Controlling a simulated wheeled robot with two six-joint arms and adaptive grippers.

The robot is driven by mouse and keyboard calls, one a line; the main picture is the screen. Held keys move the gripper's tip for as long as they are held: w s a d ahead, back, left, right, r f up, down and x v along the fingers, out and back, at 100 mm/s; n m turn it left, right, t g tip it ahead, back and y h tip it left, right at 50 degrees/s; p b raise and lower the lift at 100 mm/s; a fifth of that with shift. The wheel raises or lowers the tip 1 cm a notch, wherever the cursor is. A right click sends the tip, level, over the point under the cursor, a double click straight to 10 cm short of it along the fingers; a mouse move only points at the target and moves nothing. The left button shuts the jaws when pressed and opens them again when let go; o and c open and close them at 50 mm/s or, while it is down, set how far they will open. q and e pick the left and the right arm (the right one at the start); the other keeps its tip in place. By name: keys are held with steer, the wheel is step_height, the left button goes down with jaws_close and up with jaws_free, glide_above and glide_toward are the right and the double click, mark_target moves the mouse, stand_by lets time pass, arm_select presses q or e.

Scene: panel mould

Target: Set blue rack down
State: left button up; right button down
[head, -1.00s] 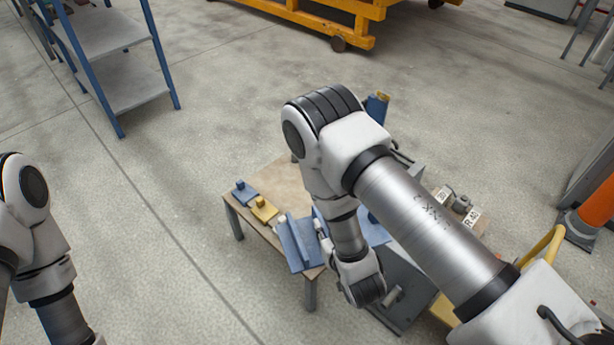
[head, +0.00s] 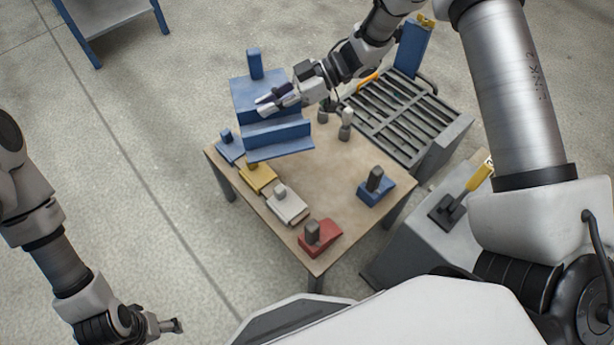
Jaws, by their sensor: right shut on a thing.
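The blue rack (head: 290,134) is a large blue piece with an upright post and a ledge along its near side. It is at the table's far left edge in the head view, and part of it reaches past the edge. I cannot tell whether it touches the table. My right gripper (head: 268,104) is shut on the rack and covers part of its right side. The table (head: 325,180) is a small wooden-topped one. My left gripper (head: 172,325) is low at the left, away from the table; its jaws are too small to read.
Small blue (head: 231,150), yellow (head: 258,177), white (head: 287,206) and red (head: 320,238) blocks line the table's left and near edge. Another blue block (head: 375,188) sits at the right. A slotted grey rack (head: 398,112) stands beyond. The table's middle is clear.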

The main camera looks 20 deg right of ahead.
steer(key=s+d+f+n+g+b, duration=0.3)
steer(key=d+f+n+g+b, duration=0.25)
steer(key=d+f+b, duration=0.6)
arm_select(q)
step_height(320, 180, down, 16)
steer(key=b, duration=0.2)
steer(key=shift+d, duration=0.35)
arm_select(e)
step_height(320, 180, down, 9)
steer(key=d, duration=0.2)
steer(key=shift+h, duration=0.3)
arm_select(q)
steer(key=shift+w, duration=0.1)
arm_select(e)
steer(key=shift+f, duration=0.1)
steer(key=shift+f, duration=0.6)
steer(key=c, duration=1.2)
jaws_free()
